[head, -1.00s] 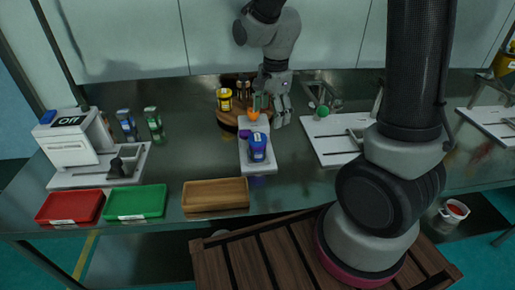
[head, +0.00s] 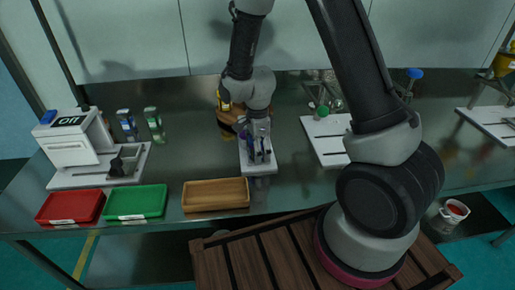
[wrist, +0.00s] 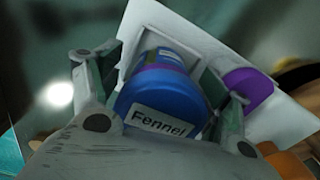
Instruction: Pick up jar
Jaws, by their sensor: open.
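The jar (wrist: 160,95), with a blue lid labelled "Fennel" and a purple band, stands in a white holder (wrist: 145,20) in the wrist view. My gripper (wrist: 168,80) is open, with one finger on each side of the jar. I cannot tell whether the fingers touch it. In the head view my gripper (head: 258,158) points down over the white holder (head: 258,169) and mostly hides the jar. A purple lid (wrist: 249,86) sits beside the jar in the wrist view.
A wooden tray (head: 215,206), a green tray (head: 137,215) and a red tray (head: 70,220) line the front edge. A white machine (head: 70,140) stands at the left. A round wooden stand with a yellow container (head: 223,98) is behind my gripper.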

